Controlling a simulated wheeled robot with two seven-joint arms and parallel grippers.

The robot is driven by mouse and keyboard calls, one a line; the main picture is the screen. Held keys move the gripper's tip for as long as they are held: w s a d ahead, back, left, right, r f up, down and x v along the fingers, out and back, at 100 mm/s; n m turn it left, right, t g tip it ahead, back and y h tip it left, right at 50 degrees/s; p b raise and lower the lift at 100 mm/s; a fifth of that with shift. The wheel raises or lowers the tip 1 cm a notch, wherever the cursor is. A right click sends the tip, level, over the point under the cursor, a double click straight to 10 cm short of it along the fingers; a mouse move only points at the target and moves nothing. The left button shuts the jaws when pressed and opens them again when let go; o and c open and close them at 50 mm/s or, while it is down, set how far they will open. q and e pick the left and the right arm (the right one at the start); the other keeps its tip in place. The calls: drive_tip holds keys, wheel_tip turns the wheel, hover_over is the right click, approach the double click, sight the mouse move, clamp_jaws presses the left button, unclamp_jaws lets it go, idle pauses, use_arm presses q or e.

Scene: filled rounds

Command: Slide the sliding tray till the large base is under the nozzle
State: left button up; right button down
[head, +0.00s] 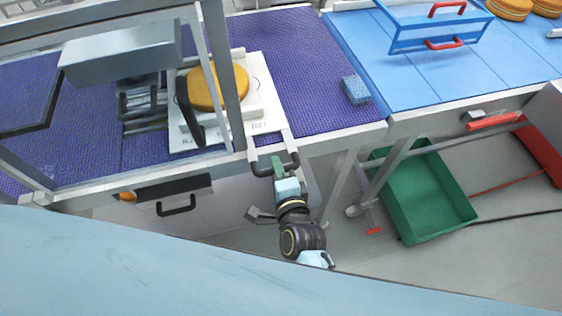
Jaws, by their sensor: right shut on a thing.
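The white sliding tray (262,103) lies on the purple mesh-topped table. One large round golden base (204,88) rests on it, partly hidden by a grey upright post. A grey frame handle (287,136) reaches from the tray over the table's front edge. My right gripper (276,168) is shut on the dark bar of this handle. A grey machine head (120,50) hangs left of the base. A black elongated part (188,112) stands at the base's left edge; I cannot tell whether it is the nozzle. My left gripper is not in view.
A blue sponge (356,90) lies on the purple table (300,60) to the right of the tray. A blue table (450,80) with a blue red-handled rack (435,30) adjoins it. A green bin (425,195) stands on the floor. A black-handled drawer (175,195) is under the table.

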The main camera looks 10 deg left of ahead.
drive_tip(key=shift+a, duration=0.1)
idle(0.3)
drive_tip(key=c, duration=1.4)
unclamp_jaws()
drive_tip(key=v, duration=1.3)
drive_tip(key=shift+s+p, duration=0.25)
drive_tip(key=shift+p, duration=0.1)
drive_tip(key=shift+f, duration=0.1)
